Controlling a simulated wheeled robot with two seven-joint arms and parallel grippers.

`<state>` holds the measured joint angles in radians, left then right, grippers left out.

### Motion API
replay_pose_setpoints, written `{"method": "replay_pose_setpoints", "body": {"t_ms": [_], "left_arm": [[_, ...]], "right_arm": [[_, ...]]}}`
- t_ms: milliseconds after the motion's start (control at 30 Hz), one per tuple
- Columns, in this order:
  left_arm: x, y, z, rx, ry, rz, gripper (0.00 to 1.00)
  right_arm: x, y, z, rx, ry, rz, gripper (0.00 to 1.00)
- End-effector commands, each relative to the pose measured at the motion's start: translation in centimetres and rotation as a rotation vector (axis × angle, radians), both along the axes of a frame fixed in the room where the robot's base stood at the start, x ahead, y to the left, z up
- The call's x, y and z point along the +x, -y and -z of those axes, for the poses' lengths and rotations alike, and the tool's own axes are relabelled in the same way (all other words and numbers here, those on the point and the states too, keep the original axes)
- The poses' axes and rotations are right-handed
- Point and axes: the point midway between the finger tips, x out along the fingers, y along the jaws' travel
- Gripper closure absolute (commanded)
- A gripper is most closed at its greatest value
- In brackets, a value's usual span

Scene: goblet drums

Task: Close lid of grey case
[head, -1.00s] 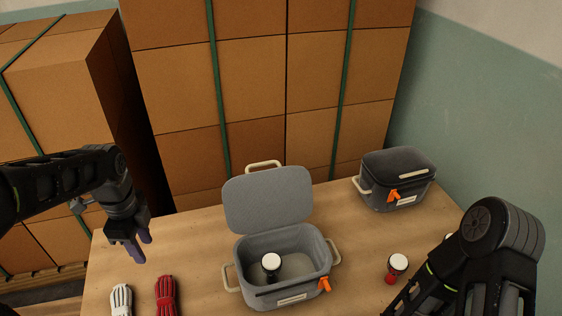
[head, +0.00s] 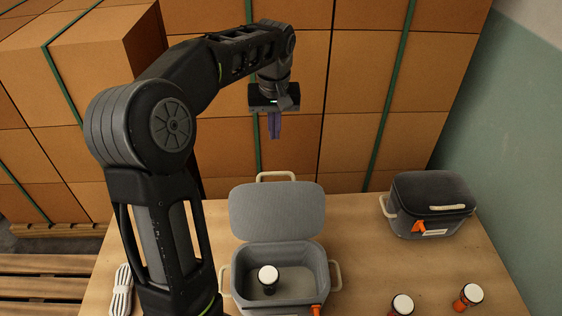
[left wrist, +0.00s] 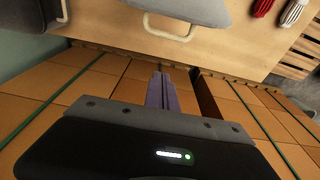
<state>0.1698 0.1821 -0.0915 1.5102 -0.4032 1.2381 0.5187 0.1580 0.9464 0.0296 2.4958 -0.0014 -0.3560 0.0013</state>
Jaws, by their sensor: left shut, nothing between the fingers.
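The grey case (head: 318,262) stands on the table with its lid (head: 278,211) up, hinged at the back and leaning slightly away. A goblet drum (head: 268,278) with a white head stands inside it. An orange latch (head: 317,310) is at its front. My left gripper (head: 274,127) is above and behind the raised lid, pointing down, shut and empty, apart from the lid. In the left wrist view the shut fingers (left wrist: 161,92) are near the table's back edge, with part of the lid (left wrist: 188,12) beyond them. My right gripper is not in view.
A darker closed case (head: 432,205) stands at the back right of the table (head: 375,262). Stacked cardboard boxes (head: 350,90) rise behind the table. A white glove-like item (head: 122,290) lies at the left.

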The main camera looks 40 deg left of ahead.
Motion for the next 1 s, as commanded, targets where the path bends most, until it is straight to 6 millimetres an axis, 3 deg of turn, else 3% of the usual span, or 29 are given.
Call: {"method": "replay_pose_setpoints", "body": {"t_ms": [367,567,900,1000], "left_arm": [[0.1,0.0,0.9,0.001,-0.002,0.004,1.00],[0.3,-0.3,3.6,-0.001,-0.005,0.004,1.00],[1.1,-1.0,10.3,-0.001,-0.004,0.004,1.00],[-0.3,0.3,9.3,0.001,0.001,0.006,1.00]], "right_arm": [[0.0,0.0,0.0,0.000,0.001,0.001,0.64],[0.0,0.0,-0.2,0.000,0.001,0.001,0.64],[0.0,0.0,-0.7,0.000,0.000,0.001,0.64],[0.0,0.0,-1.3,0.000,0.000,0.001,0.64]]}}
